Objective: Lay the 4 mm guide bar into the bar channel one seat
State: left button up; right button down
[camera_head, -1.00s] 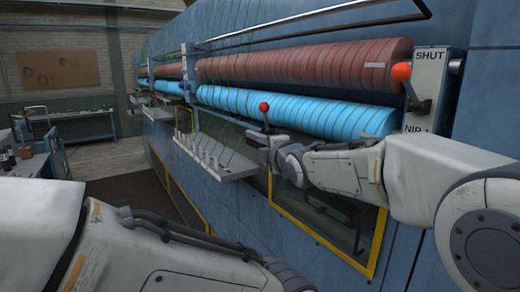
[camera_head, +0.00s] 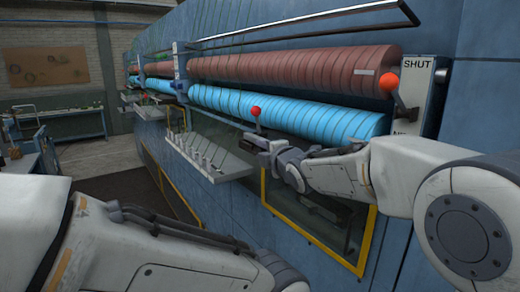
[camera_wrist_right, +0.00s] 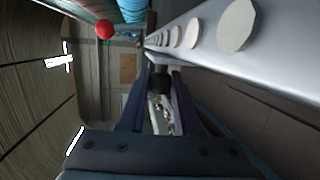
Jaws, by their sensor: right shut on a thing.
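My right gripper (camera_head: 262,143) is in front of the machine, right of the peg shelf and just below a red ball knob (camera_head: 256,111). In the right wrist view its fingers (camera_wrist_right: 160,84) close on a small dark piece (camera_wrist_right: 160,78). I cannot tell whether this piece is the 4 mm guide bar. The knob shows apart from the fingers, up and left in that view (camera_wrist_right: 104,29). I cannot pick out the bar channel or its seat one. My left arm crosses the lower left of the head view; its gripper is out of frame.
A ledge (camera_head: 222,173) with several upright pegs juts from the machine. Blue (camera_head: 290,115) and red-brown (camera_head: 300,70) rollers run above it. A second red-knobbed lever (camera_head: 389,83) stands at the SHUT plate (camera_head: 415,85). A workbench (camera_head: 60,113) is far left.

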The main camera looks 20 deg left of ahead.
jog(key=shift+f+b, duration=1)
jog(key=shift+b, duration=0.3)
dwell(0.5)
jog(key=c, duration=0.5)
grip_release()
jog(key=shift+f, duration=0.1)
jog(key=shift+s+d, duration=0.1)
jog(key=b+v, duration=0.4)
jog(key=v, duration=0.6)
jog(key=shift+d, duration=0.1)
